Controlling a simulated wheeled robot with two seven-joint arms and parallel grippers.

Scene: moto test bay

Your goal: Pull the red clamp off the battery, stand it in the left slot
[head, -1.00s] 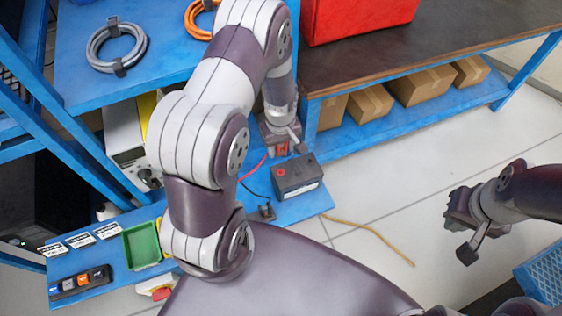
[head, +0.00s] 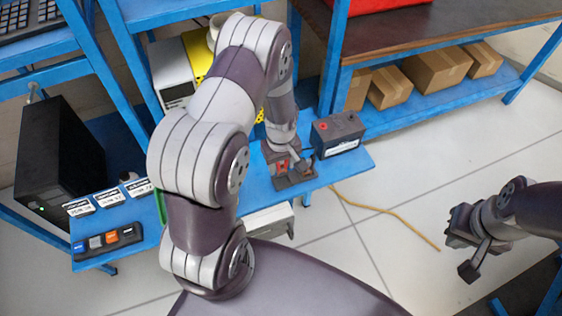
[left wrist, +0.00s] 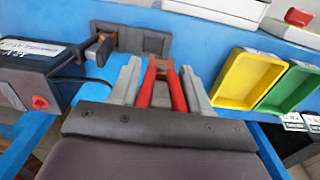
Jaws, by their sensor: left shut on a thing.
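My left gripper (head: 280,160) is shut on the red clamp (left wrist: 162,88), whose two red handles show between its fingers in the left wrist view. In the head view, the red clamp (head: 282,166) is just above the dark slot holder (head: 292,181). The holder (left wrist: 135,38) also shows beyond the clamp's tip in the left wrist view; I cannot tell whether they touch. A black clamp (left wrist: 104,49) stands at the holder's other side. The battery (head: 337,133) stands apart, its red terminal (left wrist: 40,102) bare. My right gripper (head: 468,238) is off to the right, empty; its jaw opening is unclear.
A yellow tray (left wrist: 247,78) and a green tray (left wrist: 288,92) lie beside the clamp in the left wrist view. A yellow cable (head: 385,212) lies on the floor.

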